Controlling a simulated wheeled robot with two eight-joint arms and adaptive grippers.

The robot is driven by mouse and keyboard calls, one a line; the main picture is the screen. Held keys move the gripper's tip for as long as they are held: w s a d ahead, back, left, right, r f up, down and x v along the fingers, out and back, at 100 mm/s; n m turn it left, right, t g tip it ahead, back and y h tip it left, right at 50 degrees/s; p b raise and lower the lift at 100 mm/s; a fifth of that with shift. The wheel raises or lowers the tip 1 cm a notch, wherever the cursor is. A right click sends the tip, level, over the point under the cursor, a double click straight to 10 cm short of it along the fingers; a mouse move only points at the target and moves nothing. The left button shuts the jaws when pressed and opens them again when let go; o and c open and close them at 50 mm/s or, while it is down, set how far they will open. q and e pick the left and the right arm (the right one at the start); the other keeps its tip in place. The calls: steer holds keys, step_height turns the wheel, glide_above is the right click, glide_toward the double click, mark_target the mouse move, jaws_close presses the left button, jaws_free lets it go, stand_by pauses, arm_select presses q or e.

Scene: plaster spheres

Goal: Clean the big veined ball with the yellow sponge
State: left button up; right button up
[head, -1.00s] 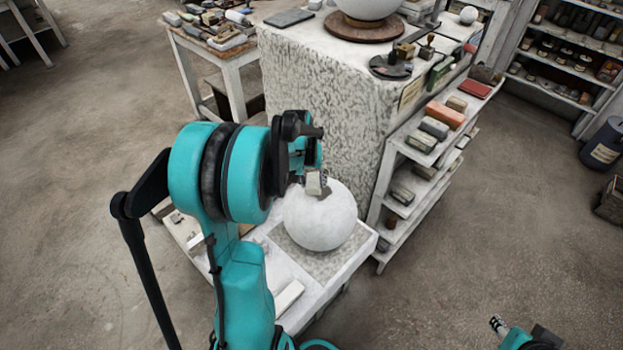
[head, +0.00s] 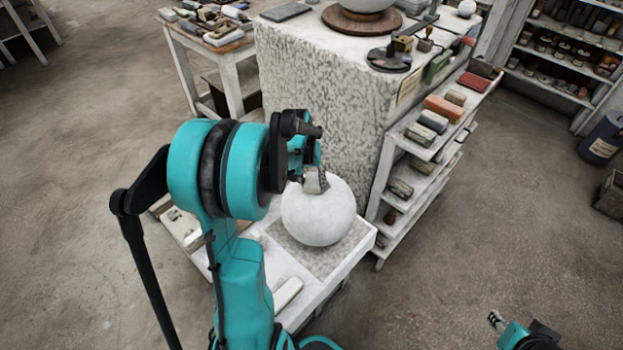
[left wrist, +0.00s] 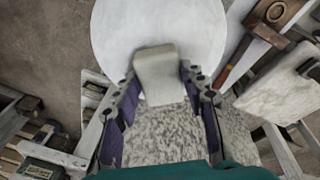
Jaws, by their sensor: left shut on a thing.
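A large pale ball (head: 318,215) sits on a speckled square top (head: 345,252) of a low white bench; no veins are clear at this size. It fills the upper middle of the left wrist view (left wrist: 160,22). My left gripper (head: 314,178) is at the ball's upper side, shut on a grey-beige block (left wrist: 157,75), the likely sponge, though it does not look yellow. The block lies against or just in front of the ball; I cannot tell if they touch. My right gripper (head: 496,321) is at the lower right, small, its jaws unclear.
A tall speckled block (head: 310,95) stands behind the bench, with a round wooden stand (head: 350,24) on top. A shelf unit (head: 425,150) with several bricks is close on the right. A pale bar (head: 287,293) lies on the bench's front. Open floor lies to the right.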

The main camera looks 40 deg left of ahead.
arm_select(q)
steer(key=shift+s, duration=0.1)
steer(key=shift+s+d+r, duration=0.1)
steer(key=shift+s+d, duration=0.15)
steer(key=shift+s, duration=0.1)
steer(key=shift+s+d, duration=0.25)
steer(key=shift+s, duration=0.2)
steer(key=shift+w+a, duration=0.55)
steer(key=shift+w, duration=0.35)
steer(key=shift+w+a, duration=0.55)
steer(key=shift+w, duration=0.35)
steer(key=shift+s+d, duration=0.1)
